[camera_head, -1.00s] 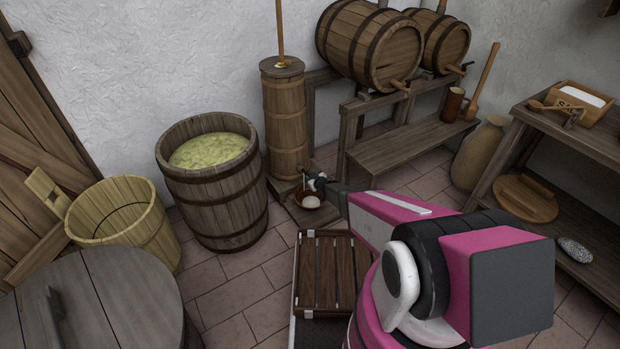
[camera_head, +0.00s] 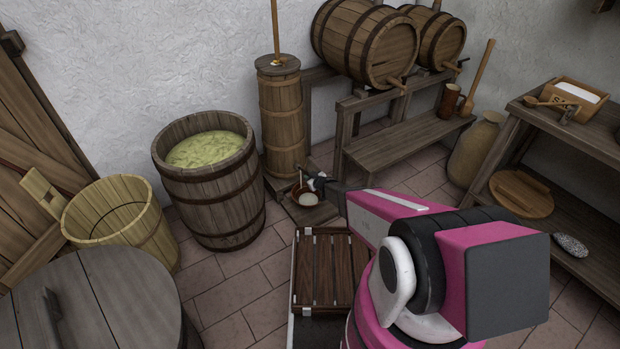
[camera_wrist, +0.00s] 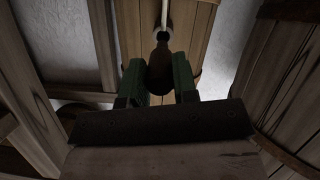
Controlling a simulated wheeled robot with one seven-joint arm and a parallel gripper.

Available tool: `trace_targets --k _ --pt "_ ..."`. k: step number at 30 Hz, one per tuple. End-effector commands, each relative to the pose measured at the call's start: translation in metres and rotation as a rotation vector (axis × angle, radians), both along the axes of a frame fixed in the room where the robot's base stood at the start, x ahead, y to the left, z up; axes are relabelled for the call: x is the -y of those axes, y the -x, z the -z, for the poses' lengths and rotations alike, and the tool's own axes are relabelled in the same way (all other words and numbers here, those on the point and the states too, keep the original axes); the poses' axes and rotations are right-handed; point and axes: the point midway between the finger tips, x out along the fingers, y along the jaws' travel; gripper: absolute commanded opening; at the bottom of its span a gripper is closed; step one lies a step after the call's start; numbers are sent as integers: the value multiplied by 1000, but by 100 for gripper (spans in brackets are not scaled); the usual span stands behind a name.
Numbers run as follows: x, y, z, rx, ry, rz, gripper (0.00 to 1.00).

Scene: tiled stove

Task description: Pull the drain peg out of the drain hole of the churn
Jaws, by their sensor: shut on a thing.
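The churn (camera_head: 283,120) is a tall hooped wooden vessel standing upright against the wall; its staves fill the middle of the wrist view (camera_wrist: 190,35). My gripper (camera_head: 316,184) is low beside the churn's foot. In the wrist view its two green fingers (camera_wrist: 158,82) are shut on the dark brown drain peg (camera_wrist: 160,66). The peg's far end lies in line with the dark drain hole (camera_wrist: 162,37); I cannot tell how large the gap is. A thin whitish stream (camera_wrist: 165,15) runs from the hole. A brown bowl (camera_head: 296,191) below holds white liquid (camera_head: 308,199).
A tub of yellow-green stuff (camera_head: 180,205) stands left of the churn. A slatted crate (camera_head: 324,270) lies in front. A bench (camera_head: 400,145) under barrels (camera_head: 365,45) stands behind my arm. Tiled floor is free between the tub and crate.

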Motion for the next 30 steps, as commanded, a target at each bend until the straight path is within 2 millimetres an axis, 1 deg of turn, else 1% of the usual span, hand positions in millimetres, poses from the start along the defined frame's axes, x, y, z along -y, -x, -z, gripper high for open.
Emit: trace_targets --k 15,30 --pt "21 31 -11 0 0 0 0" --pt "21 32 -10 0 0 0 0"
